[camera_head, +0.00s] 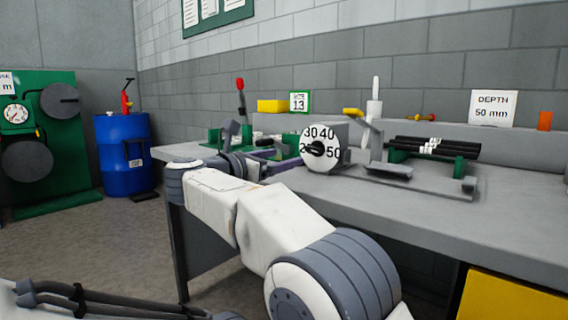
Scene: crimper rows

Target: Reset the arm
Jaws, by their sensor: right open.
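My right arm reaches in from the bottom right and bends at a grey wrist joint over the left end of the grey bench (520,205). My right gripper (277,158) is open, low over the bench, just left of the white dial (322,148) marked 30, 40 and 50. The gripper is small and partly covered by my own wrist. I see nothing held in it, and I cannot tell if it touches the machine. At the bottom left, part of my left arm shows with dark cables; its gripper is out of view.
Black rods (435,147) lie on a green-ended rack right of the dial. A yellow block (271,106), a "13" sign (299,101) and a "DEPTH 50 mm" sign (493,108) stand behind. A blue drum (124,165) and green panel (62,120) stand left. The bench's front right is clear.

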